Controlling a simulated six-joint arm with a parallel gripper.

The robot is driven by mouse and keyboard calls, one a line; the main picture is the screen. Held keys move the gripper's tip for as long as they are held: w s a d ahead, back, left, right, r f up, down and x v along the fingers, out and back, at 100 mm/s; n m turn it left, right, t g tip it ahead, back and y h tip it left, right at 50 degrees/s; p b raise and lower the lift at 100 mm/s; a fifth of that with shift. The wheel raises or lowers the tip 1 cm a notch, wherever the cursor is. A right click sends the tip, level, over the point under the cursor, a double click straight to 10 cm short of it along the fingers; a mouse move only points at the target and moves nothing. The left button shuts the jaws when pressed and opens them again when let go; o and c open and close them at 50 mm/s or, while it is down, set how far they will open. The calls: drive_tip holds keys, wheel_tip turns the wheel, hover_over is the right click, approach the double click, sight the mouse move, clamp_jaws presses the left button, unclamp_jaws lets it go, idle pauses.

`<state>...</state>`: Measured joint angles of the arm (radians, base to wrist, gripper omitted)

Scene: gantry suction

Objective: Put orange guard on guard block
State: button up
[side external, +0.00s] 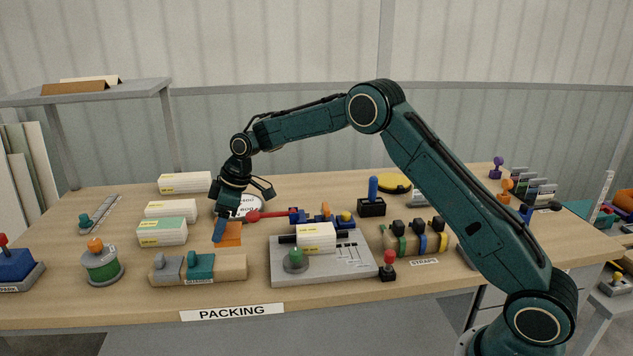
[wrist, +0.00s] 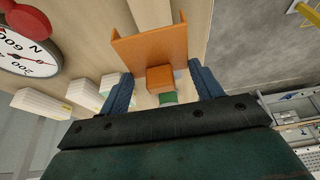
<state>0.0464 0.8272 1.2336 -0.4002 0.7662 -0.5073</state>
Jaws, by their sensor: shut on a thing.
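My gripper (side external: 221,231) is shut on the orange guard (side external: 232,239) by its small block-shaped grip. In the wrist view, the blue fingers of my gripper (wrist: 162,84) stand either side of that grip, and the guard's wide channel-shaped plate (wrist: 150,48) extends beyond them. The guard is near the middle left of the table; whether it touches the tabletop is unclear. The guard block (side external: 222,276), a beige block labelled GUARDS, lies nearer the front edge. It carries a grey guard (side external: 168,270) and a teal guard (side external: 201,266), with bare room at its right end.
White boxes (side external: 170,210) and a green-topped box (side external: 162,232) stand left of my gripper. A grey panel (side external: 325,275) with a green button lies right of the guard block. A round dial (side external: 247,207) is behind the gripper. A green-and-orange reel (side external: 101,263) stands front left.

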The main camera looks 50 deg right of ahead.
drive_tip(key=shift+f, duration=0.25)
idle(0.3)
hover_over(223, 262)
drive_tip(key=shift+s+d+f, duration=0.1)
drive_tip(key=shift+s+f, duration=0.05)
drive_tip(key=shift+f, duration=0.75)
drive_tip(key=shift+s+d+f, duration=0.15)
drive_tip(key=shift+f, duration=0.75)
drive_tip(key=shift+s+d+f, duration=0.1)
drive_tip(key=shift+s+f, duration=0.05)
drive_tip(key=shift+f, duration=0.75)
drive_tip(key=shift+f, duration=1.6)
drive_tip(key=o, duration=1)
drive_tip(key=shift+o, duration=0.2)
drive_tip(key=v, duration=1.3)
drive_tip(key=shift+r, duration=0.35)
drive_tip(key=shift+s+d+r, duration=0.1)
drive_tip(key=shift+s, duration=0.1)
